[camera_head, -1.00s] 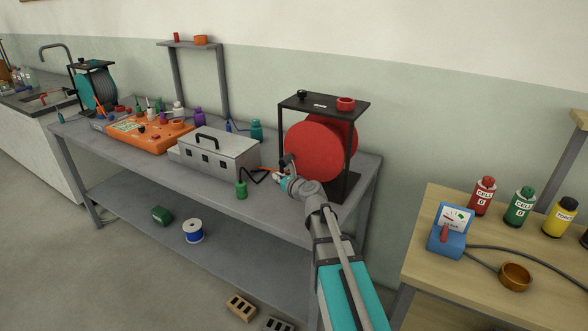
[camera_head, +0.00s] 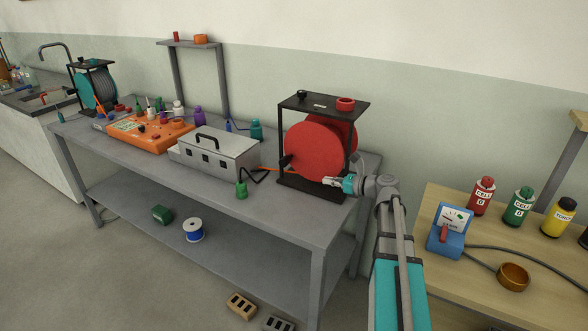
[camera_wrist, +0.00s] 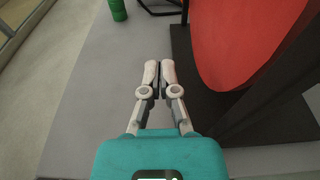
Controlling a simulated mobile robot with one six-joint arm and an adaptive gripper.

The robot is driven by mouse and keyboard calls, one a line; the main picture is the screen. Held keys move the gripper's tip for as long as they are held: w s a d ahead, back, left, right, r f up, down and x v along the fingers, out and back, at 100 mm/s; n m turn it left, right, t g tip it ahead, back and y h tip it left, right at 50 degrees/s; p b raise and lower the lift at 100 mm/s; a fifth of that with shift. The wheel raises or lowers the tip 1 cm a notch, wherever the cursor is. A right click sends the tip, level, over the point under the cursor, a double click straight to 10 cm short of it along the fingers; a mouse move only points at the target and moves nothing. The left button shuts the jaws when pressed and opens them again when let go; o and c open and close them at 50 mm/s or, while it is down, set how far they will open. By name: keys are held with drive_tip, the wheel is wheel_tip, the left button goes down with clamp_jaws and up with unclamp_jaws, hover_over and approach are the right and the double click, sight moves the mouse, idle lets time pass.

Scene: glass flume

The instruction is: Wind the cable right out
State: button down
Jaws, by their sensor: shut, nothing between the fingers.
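A red cable reel (camera_head: 316,150) stands in a black frame (camera_head: 322,106) at the right end of the grey bench. A small dark handle or knob (camera_head: 285,161) shows at the reel's left edge. A short run of orange cable (camera_head: 266,169) lies between the reel's left side and the metal box; its ends are hard to make out. My gripper (camera_head: 327,181) is shut and empty, low in front of the reel's right part. In the wrist view my gripper (camera_wrist: 160,67) points along the bench, left of the red reel (camera_wrist: 245,40), with a visible gap.
An orange panel (camera_head: 148,132) and a teal reel (camera_head: 97,90) are farther left. A wooden table (camera_head: 480,280) with a blue meter (camera_head: 451,232) is at the right. The bench front (camera_head: 285,212) is clear.

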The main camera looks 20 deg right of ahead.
idle(0.5)
drive_tip(key=b+x, duration=0.2)
drive_tip(key=x, duration=0.7)
drive_tip(key=shift+w+a+f, duration=0.1)
drive_tip(key=shift+w+a, duration=0.1)
drive_tip(key=shift+w+a+r+p, duration=0.65)
drive_tip(key=shift+r+p, duration=0.05)
drive_tip(key=shift+p, duration=0.05)
drive_tip(key=shift+w+a+r+p, duration=0.45)
drive_tip(key=shift+w+a, duration=0.1)
drive_tip(key=shift+a, duration=0.05)
